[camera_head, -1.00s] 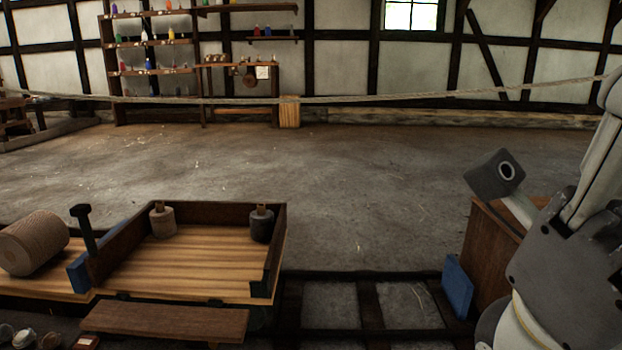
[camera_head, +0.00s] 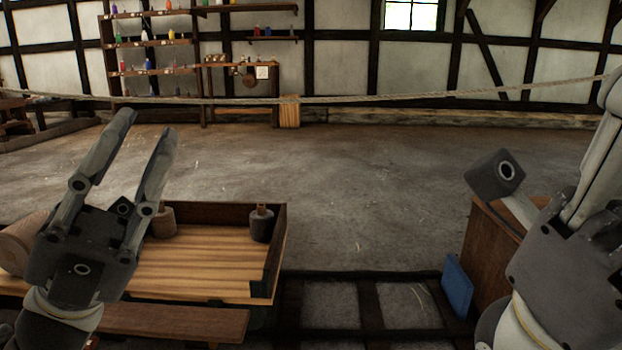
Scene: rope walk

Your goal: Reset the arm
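My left gripper (camera_head: 147,128) is raised at the left in the head view. Its two fingers point up and are spread apart, with nothing between them. It stands in front of the left end of a wooden tray-like cart (camera_head: 200,265) and hides part of it. My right gripper (camera_head: 568,265) is at the right edge, partly out of frame. Its grey body and one long pale finger or link show, but its fingertips are not clear, so I cannot tell its opening.
A large rope roll (camera_head: 18,242) is partly hidden at left. A rope (camera_head: 350,99) spans the room. The middle floor is clear.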

